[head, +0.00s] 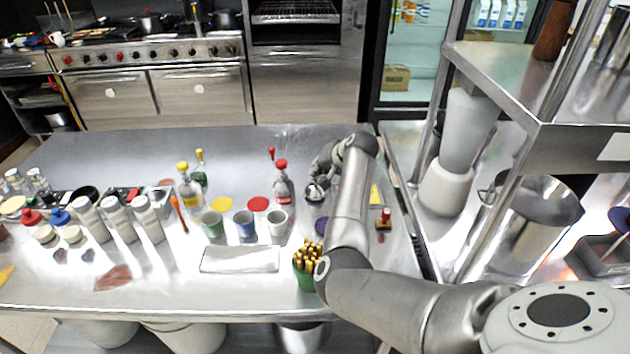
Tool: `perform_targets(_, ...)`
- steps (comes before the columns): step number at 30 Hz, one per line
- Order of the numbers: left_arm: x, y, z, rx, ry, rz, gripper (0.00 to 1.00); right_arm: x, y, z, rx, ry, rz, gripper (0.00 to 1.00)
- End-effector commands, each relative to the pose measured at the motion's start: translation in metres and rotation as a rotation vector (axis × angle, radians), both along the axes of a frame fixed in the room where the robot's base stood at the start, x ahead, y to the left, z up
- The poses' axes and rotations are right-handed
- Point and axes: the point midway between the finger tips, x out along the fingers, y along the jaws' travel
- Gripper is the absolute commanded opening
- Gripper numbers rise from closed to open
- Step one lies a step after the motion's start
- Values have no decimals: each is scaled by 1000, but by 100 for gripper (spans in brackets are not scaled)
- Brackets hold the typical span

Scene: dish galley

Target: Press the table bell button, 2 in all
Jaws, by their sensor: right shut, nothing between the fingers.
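The table bell (314,192), a small silver dome, stands on the steel table right of the red-capped bottle. My right gripper (315,180) is shut and empty, with its fingertips pointing down right at the top of the bell. The gripper covers part of the bell, and I cannot tell whether the tips touch its button. My left gripper is not in view.
The red-capped bottle (284,186) stands close left of the bell. Three cups, including a blue one (244,224), and a green pot of yellow-tipped sticks (304,280) stand nearer. A steel shelf rack (590,140) rises on the right.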

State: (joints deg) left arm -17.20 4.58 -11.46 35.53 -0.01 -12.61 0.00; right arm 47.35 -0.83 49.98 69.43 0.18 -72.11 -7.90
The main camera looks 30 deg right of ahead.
Motion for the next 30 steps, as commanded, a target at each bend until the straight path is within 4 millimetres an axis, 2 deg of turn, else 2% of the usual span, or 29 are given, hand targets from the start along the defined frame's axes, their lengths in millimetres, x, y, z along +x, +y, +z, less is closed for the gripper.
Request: perform_targets(30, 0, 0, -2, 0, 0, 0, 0, 0, 0, -11, 0, 1, 0, 0)
